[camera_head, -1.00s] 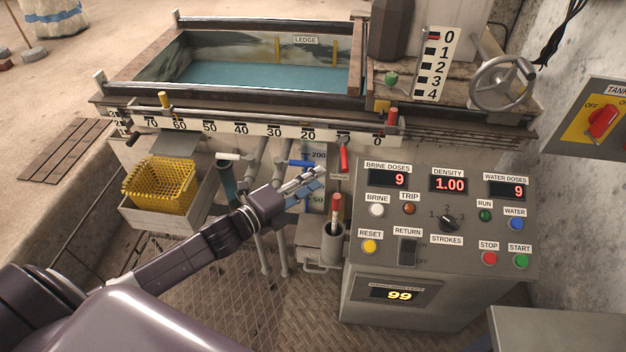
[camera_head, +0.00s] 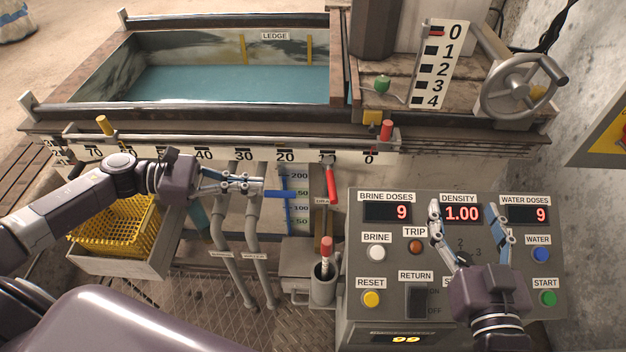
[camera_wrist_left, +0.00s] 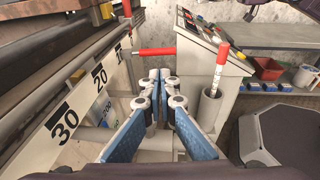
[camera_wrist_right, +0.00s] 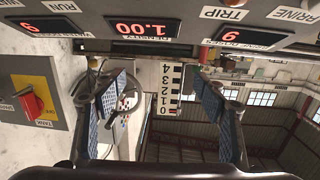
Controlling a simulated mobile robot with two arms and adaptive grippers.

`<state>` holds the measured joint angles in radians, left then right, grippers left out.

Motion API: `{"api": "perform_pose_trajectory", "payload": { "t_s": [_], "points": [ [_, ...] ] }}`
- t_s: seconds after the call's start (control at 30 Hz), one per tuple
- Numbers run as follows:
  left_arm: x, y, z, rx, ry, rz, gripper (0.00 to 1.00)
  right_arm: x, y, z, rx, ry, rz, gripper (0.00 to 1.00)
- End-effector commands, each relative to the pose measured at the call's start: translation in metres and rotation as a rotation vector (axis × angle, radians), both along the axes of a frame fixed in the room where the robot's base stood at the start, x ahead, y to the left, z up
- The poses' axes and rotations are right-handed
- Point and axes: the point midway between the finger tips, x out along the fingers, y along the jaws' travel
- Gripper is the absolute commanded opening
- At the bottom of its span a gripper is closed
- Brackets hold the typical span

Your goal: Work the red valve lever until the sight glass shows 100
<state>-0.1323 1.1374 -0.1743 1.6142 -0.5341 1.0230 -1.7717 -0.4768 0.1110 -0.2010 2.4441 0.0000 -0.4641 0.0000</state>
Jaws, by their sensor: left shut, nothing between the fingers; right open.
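The red valve lever (camera_head: 332,184) hangs tilted below the scale rail, right of the sight glass (camera_head: 297,206), whose scale carries marks up to 200. I cannot make out its level. The red lever also shows in the left wrist view (camera_wrist_left: 155,51), ahead of the fingers. My right gripper (camera_head: 469,223) is open and empty in front of the control panel (camera_head: 385,285), hiding some buttons and the strokes knob.
A red-topped handle (camera_head: 327,250) stands in a grey holder below the lever. A yellow basket (camera_head: 110,225) sits at left. The water tank (camera_head: 230,85) lies behind the scale rail. A handwheel (camera_head: 520,88) is at the right. Pipes run below the rail.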

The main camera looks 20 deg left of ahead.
Motion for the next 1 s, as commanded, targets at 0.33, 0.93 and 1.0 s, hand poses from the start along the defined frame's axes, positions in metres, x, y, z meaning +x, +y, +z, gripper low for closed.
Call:
{"api": "perform_pose_trajectory", "payload": {
  "t_s": [0.33,0.93,1.0],
  "points": [
    [0.025,-0.058,-0.011,-0.008,-0.004,0.000,0.00,0.001,0.007,0.053,0.063,-0.244,0.015,0.65],
    [0.052,-0.122,-0.025,-0.005,0.001,0.004,0.00,-0.012,0.010,0.102,0.121,-0.458,0.027,0.65],
    [0.052,-0.122,-0.025,-0.005,0.002,0.004,0.00,-0.012,0.010,0.102,0.122,-0.459,0.027,0.65]
  ]
}}
